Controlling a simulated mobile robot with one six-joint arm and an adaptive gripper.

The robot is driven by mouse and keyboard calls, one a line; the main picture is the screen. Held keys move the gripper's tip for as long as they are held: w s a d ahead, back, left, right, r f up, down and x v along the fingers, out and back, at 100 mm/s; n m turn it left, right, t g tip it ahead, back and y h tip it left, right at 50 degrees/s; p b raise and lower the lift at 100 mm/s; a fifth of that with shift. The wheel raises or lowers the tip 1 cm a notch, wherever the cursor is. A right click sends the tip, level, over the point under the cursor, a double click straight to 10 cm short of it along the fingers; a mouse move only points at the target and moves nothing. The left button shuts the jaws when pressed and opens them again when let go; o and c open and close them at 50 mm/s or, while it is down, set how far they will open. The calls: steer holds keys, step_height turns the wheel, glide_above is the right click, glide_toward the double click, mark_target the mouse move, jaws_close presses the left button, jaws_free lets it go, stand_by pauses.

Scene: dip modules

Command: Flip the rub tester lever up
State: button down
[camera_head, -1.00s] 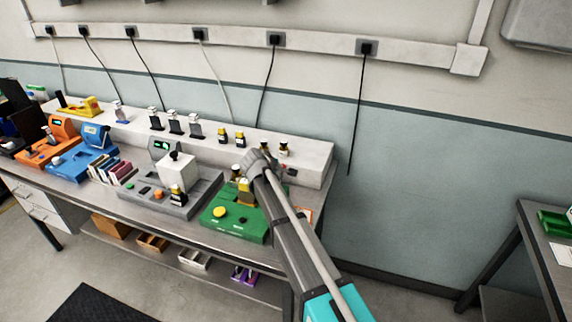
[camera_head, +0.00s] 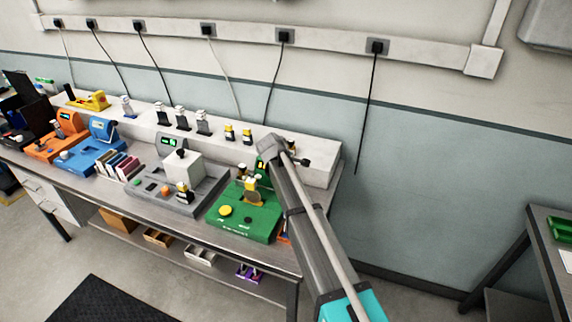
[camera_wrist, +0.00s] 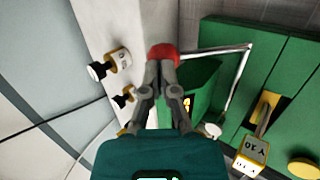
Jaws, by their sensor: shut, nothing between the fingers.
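The rub tester is a green unit (camera_head: 245,222) on the bench, with a yellow button on its front. It fills the right of the wrist view (camera_wrist: 285,75). A bent metal lever (camera_wrist: 238,80) runs along it and ends in a red knob (camera_wrist: 163,53). My gripper (camera_wrist: 162,66) has its fingertips together right at the red knob, with nothing held. I cannot tell whether they touch it. In the head view my arm covers the lever and the fingertips.
A yellow-labelled part (camera_wrist: 250,165) stands on the tester. Small bottles (camera_wrist: 118,60) stand on the white ledge (camera_head: 315,172) beside my gripper. A grey device with a white block (camera_head: 183,170) is left of the tester. Open floor lies in front of the bench.

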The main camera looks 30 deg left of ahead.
steer(key=shift+a, duration=0.3)
steer(key=shift+r, duration=0.15)
stand_by(0.4)
steer(key=p+v, duration=1.1)
steer(key=v, duration=0.2)
steer(key=shift+r+p, duration=0.35)
steer(key=shift+r, duration=0.2)
steer(key=shift+w, duration=0.2)
